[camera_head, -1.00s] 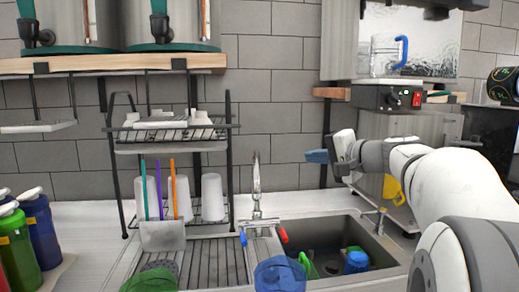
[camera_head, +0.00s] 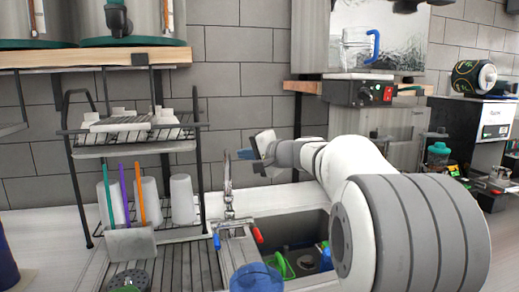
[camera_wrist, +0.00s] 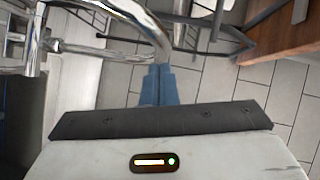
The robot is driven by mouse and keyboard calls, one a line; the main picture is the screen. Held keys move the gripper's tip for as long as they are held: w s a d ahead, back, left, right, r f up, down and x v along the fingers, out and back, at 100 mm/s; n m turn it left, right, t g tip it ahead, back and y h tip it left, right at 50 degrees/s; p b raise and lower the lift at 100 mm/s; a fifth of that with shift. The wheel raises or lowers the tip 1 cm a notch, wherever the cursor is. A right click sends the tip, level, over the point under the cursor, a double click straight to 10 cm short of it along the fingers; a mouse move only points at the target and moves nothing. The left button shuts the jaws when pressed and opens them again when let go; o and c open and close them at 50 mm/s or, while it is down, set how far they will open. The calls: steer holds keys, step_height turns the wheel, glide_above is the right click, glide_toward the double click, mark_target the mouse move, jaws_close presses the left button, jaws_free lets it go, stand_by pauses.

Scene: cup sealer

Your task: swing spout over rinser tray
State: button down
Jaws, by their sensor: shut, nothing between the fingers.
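The chrome spout (camera_head: 228,190) rises from the tap base, with a blue handle (camera_head: 216,241) and a red handle (camera_head: 257,235), at the sink's left edge. In the wrist view the curved chrome spout (camera_wrist: 148,27) ends beside my fingertips; I cannot tell if they touch. My gripper (camera_head: 246,154) is to the right of the spout's upper part in the head view. Its blue fingers are together and empty in the wrist view (camera_wrist: 158,83). A ribbed metal draining tray (camera_head: 190,266) lies left of the tap, with a round perforated piece (camera_head: 129,280) on it. I cannot tell which part is the rinser.
A wire rack (camera_head: 135,150) with white cups stands behind the tray. The sink (camera_head: 285,232) holds green and blue items. A blue cup (camera_head: 256,278) stands in front of the tap. A machine with red switches (camera_head: 362,93) is at the upper right.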

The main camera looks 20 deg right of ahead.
steer(key=shift+w+a+f, duration=0.1)
steer(key=shift+a+f, duration=0.1)
steer(key=shift+a, duration=0.5)
steer(key=shift+h, duration=0.3)
